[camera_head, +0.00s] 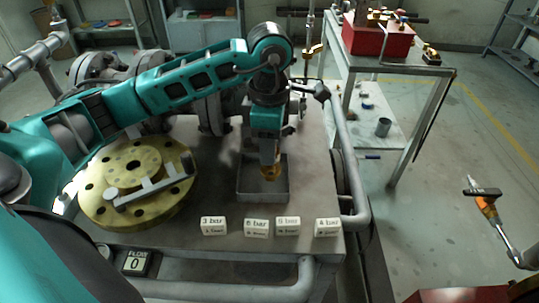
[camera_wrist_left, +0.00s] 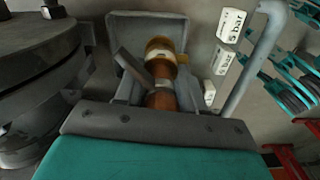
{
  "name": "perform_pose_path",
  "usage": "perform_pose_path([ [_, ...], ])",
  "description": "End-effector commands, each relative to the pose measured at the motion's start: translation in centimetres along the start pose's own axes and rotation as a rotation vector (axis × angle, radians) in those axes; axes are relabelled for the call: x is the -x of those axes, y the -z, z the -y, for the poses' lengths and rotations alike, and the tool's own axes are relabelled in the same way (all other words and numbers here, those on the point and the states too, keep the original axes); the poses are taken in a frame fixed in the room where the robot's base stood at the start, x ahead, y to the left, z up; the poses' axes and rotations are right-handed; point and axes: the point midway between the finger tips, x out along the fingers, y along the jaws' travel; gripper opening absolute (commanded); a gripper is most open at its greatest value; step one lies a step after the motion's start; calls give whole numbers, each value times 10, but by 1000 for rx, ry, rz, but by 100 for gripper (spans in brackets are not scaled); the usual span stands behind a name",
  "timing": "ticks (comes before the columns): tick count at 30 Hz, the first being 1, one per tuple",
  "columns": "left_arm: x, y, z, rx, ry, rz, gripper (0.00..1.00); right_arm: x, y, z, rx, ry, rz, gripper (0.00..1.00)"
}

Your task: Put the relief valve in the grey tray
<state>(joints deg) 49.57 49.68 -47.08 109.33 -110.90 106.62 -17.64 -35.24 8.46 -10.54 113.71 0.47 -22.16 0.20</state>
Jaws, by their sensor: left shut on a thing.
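The relief valve (camera_head: 270,171) is a brass and copper-coloured body. It also shows in the wrist view (camera_wrist_left: 160,50). My left gripper (camera_head: 269,150) reaches down from above and is shut on the valve. A grey finger (camera_wrist_left: 133,68) lies against the valve in the wrist view. The grey tray (camera_head: 262,197) is an open box on the bench, and its wall shows behind the valve in the wrist view (camera_wrist_left: 125,20). The valve's lower end is within the tray's outline. Whether it touches the tray floor is hidden.
A round brass flange (camera_head: 100,205) with a grey bar on it lies left of the tray. Several white pressure blocks (camera_head: 257,228) stand along the bench's front edge. A grey pipe rail (camera_head: 345,160) runs along the right side. Large grey flanges stand behind.

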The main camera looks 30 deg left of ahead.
Motion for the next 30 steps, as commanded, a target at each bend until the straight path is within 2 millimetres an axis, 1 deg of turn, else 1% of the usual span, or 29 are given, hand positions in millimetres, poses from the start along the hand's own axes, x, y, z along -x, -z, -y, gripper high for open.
perform_pose_path([
  [3, -20, 0, 0, 0, 4, -1, 0, -2, -2, 0, 0, 0, 0, 72],
  [6, -30, 0, 0, 0, 1, 0, 0, -2, -1, 0, -1, 0, -1, 72],
  [13, -31, 0, 0, 0, -1, 1, 0, -1, 4, 0, -1, 0, -10, 72],
  [17, -35, 0, 0, 0, -1, 1, 0, -3, 0, 0, -2, 0, -9, 72],
  [18, -35, 0, 0, 0, 0, 0, 41, -3, 1, 0, -2, 1, -9, 72],
  [25, -34, 0, 0, 0, 1, -1, 63, -3, 2, 0, -2, 2, -8, 72],
  [26, -34, 0, 0, 0, 1, -1, 65, -3, 2, 0, -2, 2, -8, 72],
  [30, -34, 0, 0, 0, 1, -1, 65, -3, 2, 0, -2, 2, -7, 72],
])
